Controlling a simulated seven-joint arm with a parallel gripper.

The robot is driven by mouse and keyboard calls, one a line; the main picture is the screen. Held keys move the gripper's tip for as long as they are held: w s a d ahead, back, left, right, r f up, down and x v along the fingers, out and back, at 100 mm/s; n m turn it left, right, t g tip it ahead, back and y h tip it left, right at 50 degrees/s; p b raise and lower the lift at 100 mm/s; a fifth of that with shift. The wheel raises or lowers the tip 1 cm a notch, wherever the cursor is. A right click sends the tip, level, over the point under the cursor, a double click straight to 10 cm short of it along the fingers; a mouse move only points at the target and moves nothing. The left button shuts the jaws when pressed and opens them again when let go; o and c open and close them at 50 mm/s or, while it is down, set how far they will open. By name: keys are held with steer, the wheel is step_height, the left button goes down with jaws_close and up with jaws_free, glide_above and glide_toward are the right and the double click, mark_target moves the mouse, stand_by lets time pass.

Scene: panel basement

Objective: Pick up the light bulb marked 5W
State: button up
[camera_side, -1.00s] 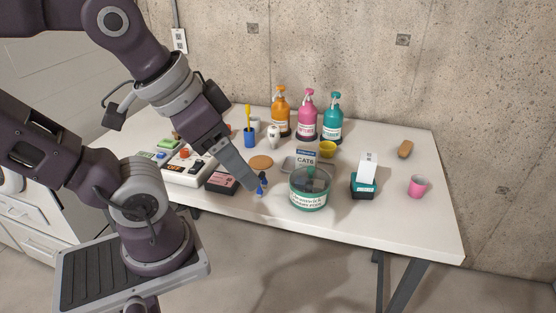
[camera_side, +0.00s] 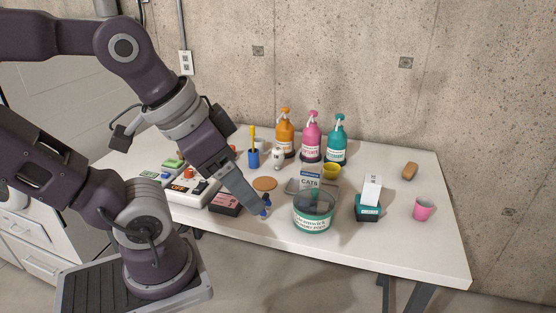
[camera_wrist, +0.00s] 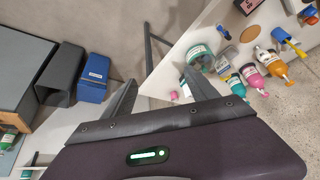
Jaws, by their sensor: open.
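A small white bulb-shaped object (camera_side: 277,158) stands upright on the table, in front of the orange bottle. It may be the light bulb, but no 5W marking can be read. My gripper (camera_side: 262,210) points down over the table's front part, in front of and apart from the white object. In the wrist view my gripper (camera_wrist: 160,77) has its two fingers wide apart with nothing held between them. A small blue object (camera_side: 267,202) is right at the fingertips in the side view; I cannot tell whether they touch.
Orange (camera_side: 284,138), pink (camera_side: 311,142) and teal (camera_side: 336,145) pump bottles stand behind. A blue cup (camera_side: 253,158) holds a yellow-handled item.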

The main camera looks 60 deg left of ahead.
steer(key=w+a+r+n+t, duration=0.2)
steer(key=w+a+r, duration=0.2)
steer(key=w+r, duration=0.5)
steer(key=n+y, duration=0.8)
steer(key=y, duration=0.2)
glide_above(278, 152)
steer(key=s+d, duration=0.1)
steer(key=s, duration=0.1)
step_height(278, 152, down, 11)
steer(key=shift+t+y, duration=0.3)
steer(key=f, duration=2.1)
steer(key=shift+w+d, duration=0.3)
steer(key=shift+d, duration=0.05)
steer(key=x, duration=0.7)
steer(key=shift+a, duration=0.2)
